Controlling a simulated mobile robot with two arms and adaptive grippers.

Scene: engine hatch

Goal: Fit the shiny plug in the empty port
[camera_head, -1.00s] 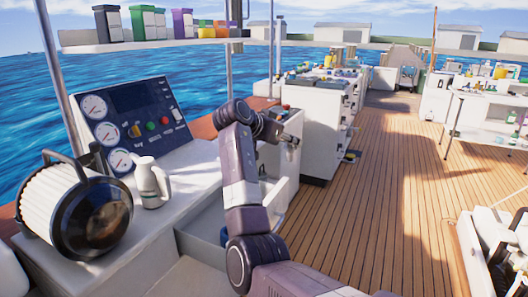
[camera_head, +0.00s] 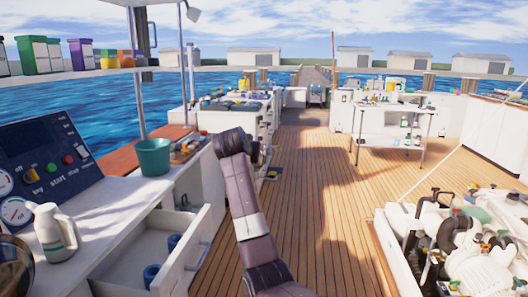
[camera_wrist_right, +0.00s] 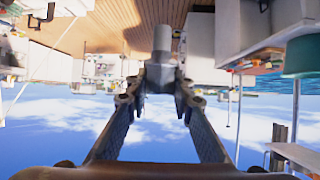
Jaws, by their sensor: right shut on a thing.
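In the right wrist view, the fingers of my right gripper (camera_wrist_right: 165,85) close on a grey metal cylinder (camera_wrist_right: 162,42), which looks like the shiny plug. It sticks out past the fingertips, away from the wrist. In the head view, my right arm rises from the bottom middle, and its gripper and the plug are hidden or too small to make out. A white engine assembly (camera_head: 470,255) with hoses sits in an open hatch at the lower right. I cannot pick out the empty port. My left gripper is not in view.
An open drawer (camera_head: 185,248) with blue cylinders juts out left of my arm. A teal bucket (camera_head: 153,157) and a white jug (camera_head: 54,233) stand on the left counter. A white table (camera_head: 390,120) stands farther back. The wooden deck (camera_head: 325,210) between is clear.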

